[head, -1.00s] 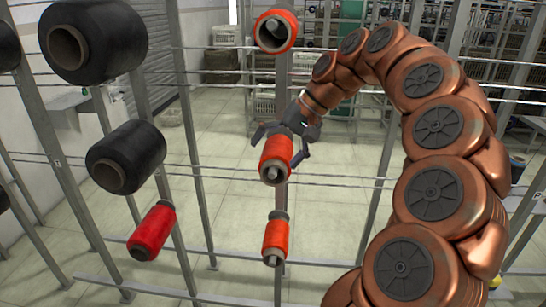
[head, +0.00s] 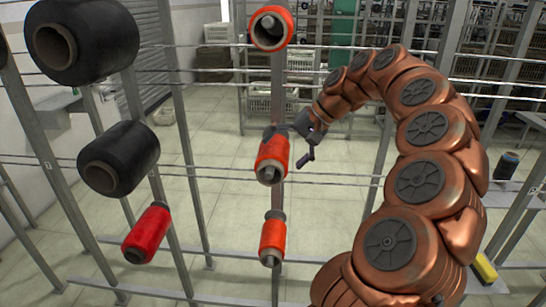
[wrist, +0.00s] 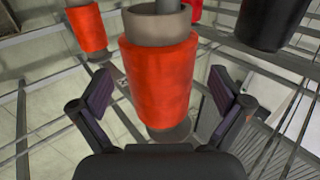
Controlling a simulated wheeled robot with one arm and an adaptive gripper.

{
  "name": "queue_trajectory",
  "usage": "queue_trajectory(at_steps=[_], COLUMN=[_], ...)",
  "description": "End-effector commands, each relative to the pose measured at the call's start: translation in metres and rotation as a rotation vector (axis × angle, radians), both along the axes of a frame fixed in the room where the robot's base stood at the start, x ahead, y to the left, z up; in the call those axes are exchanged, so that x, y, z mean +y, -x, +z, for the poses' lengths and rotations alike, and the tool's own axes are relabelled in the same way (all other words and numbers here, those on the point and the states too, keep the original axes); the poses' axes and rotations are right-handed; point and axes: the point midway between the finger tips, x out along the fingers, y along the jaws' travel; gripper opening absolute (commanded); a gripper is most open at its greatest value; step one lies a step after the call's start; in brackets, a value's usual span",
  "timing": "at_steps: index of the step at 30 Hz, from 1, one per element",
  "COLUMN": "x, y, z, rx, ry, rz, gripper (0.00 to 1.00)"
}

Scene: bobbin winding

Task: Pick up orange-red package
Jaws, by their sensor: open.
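Three orange-red packages sit on pegs of the central post in the head view: a top one (head: 271,28), a middle one (head: 272,155) and a bottom one (head: 273,238). My gripper (head: 292,145) is open and empty, just behind and to the right of the middle package, which partly hides its left finger. In the wrist view, an orange-red package (wrist: 160,82) on its grey core stands between and beyond the spread fingers of my gripper (wrist: 165,98). The fingers show gaps on both sides of it. Another orange-red package (wrist: 87,28) shows at upper left.
A red package (head: 147,234) and black packages (head: 82,40) (head: 119,158) hang on the rack to the left. Metal posts and horizontal rails surround the pegs. Open tiled floor (head: 225,140) lies behind the rack, with crates (head: 217,60) farther back.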

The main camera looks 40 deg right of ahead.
Motion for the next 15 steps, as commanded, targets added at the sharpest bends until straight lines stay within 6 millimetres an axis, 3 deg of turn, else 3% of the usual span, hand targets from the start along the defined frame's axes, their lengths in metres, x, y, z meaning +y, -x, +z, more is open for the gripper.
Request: queue_trajectory(at_steps=[15], x=[0.021], y=[-0.018], z=[-0.035], rx=[0.0], ry=[-0.001], rz=[0.003], gripper=[1.0])
